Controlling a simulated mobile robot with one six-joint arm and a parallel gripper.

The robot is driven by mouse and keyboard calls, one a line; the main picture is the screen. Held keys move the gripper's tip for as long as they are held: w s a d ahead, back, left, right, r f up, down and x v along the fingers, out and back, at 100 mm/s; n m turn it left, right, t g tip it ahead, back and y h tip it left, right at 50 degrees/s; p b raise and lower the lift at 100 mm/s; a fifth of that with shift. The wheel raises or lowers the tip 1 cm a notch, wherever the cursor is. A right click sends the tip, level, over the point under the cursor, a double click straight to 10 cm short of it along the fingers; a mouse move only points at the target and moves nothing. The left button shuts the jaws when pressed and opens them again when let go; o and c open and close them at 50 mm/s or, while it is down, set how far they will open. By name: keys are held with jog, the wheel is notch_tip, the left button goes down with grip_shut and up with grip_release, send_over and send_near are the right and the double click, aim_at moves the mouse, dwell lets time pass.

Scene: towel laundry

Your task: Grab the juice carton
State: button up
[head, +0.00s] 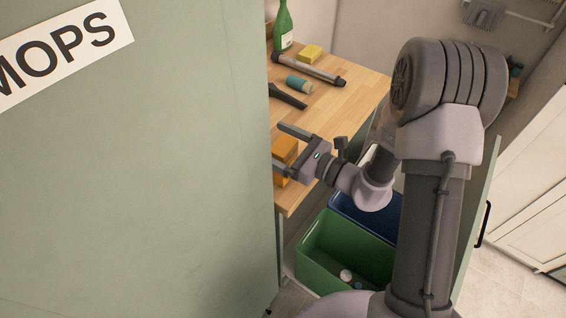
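An orange box-shaped thing (285,152), which looks like the juice carton, is at the near left end of the wooden worktop in the head view. The green panel cuts off its left side, and no label can be read. My gripper (279,147) points left at it with its two fingers spread apart. One finger shows above the orange box and the other crosses in front of its lower part. I cannot tell whether the fingers touch it.
A large green panel marked MOPS (140,170) fills the left. The worktop (345,105) holds a green bottle (283,27), a yellow sponge-like block (311,52), a grey tube (310,70), a teal cylinder (299,84) and a dark tool (288,96). Green (318,245) and blue (350,212) bins stand below.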

jog(key=shift+w+a, duration=0.25)
jog(key=shift+a, duration=0.05)
jog(key=shift+d, duration=0.1)
